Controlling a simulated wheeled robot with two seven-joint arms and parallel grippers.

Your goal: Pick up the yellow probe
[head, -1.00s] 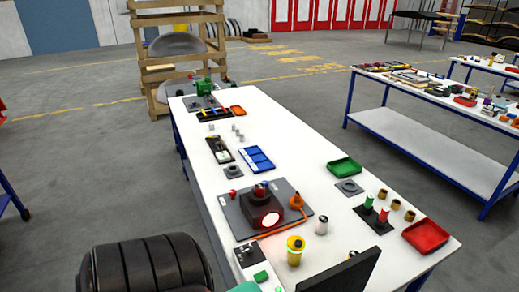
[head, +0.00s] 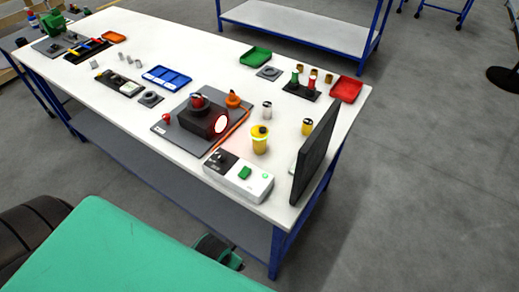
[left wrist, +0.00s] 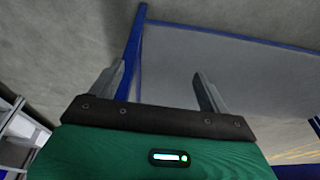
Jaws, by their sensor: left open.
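In the head view my green left arm fills the lower left, below and clear of the tabletop. My right gripper is not in view.
A dark upright panel (head: 316,155) stands at the table's right edge. A white control box with a green button (head: 240,176) lies in front of the yellow cylinder. A dark device with a glowing lens (head: 190,121) sits left of it. A white-topped cylinder (head: 267,109) stands behind.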

